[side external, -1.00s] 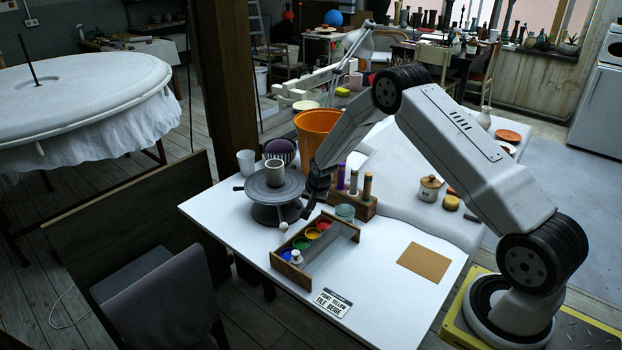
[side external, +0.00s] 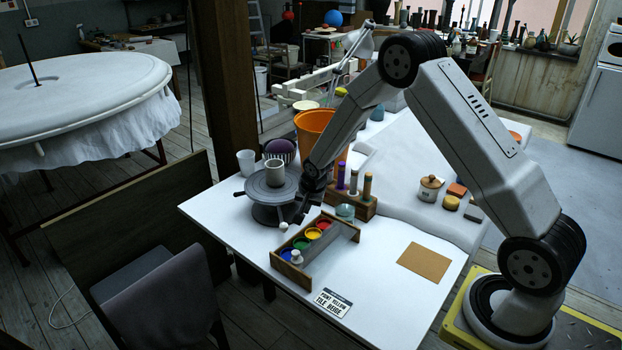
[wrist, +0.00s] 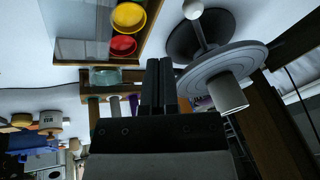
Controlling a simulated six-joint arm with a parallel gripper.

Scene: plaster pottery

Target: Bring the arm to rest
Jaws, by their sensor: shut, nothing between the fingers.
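My gripper (side external: 303,213) points down just right of the dark turntable (side external: 262,213), on which a grey cup (side external: 275,172) stands upright. In the wrist view the two dark fingers of my gripper (wrist: 158,62) are together, with nothing between them. The turntable (wrist: 225,62) and the grey cup (wrist: 228,93) lie right of the fingers in that view. The gap between gripper and turntable is hard to judge from the side.
A wooden paint tray (side external: 347,231) with several coloured paint cups stands in front of my gripper. A wooden block (side external: 364,208) holding upright tools and an orange bucket (side external: 312,121) are close by. The front right of the table is clear around a brown tile (side external: 424,262).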

